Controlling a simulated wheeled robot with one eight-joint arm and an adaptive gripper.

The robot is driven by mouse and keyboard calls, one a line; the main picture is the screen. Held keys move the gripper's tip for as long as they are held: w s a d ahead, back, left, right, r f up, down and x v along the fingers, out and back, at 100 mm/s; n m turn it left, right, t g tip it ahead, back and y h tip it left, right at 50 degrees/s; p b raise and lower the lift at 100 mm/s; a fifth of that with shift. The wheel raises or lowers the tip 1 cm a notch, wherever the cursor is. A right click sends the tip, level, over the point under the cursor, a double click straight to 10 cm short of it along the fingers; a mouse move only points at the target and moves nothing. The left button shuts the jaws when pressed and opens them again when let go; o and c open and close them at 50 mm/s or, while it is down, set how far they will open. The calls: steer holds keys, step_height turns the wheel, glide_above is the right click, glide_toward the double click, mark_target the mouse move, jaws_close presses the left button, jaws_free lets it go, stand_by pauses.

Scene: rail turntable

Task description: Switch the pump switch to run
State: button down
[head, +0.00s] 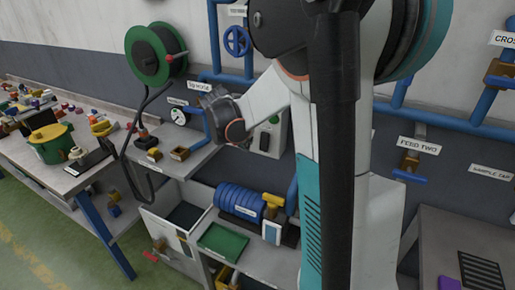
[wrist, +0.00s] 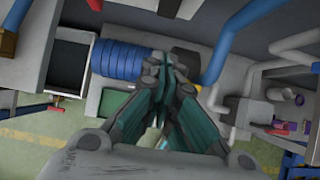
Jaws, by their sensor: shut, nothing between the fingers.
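A pale grey box (head: 275,132) with a green mark and a dark switch part is on the wall in the head view, just right of the end of my arm. It looks like the pump switch, but its label and the setting of its handle are too small to read. In the wrist view my gripper (wrist: 165,65) is shut and empty, its fingertips together. My gripper's fingers cannot be made out in the head view. I cannot tell how far the fingertips are from the switch.
A blue coil (head: 240,201) and a green tray (head: 222,240) sit on the low bench below. A gauge (head: 179,115) and brass fittings are at the shelf to the left. A hose reel (head: 156,54) hangs on the wall. Blue pipes run along the wall.

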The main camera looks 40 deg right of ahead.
mark_target(264, 142)
steer(key=w+d+r+b+x, duration=0.1)
steer(key=d+b+x, duration=0.1)
steer(key=x, duration=1.1)
steer(key=shift+r+b, duration=0.3)
steer(key=shift+b, duration=0.45)
steer(key=shift+s, duration=0.1)
steer(key=shift+d+f+h+b, duration=0.3)
steer(key=shift+d+h+b, duration=0.15)
steer(key=shift+b, duration=0.2)
steer(key=shift+r, duration=0.1)
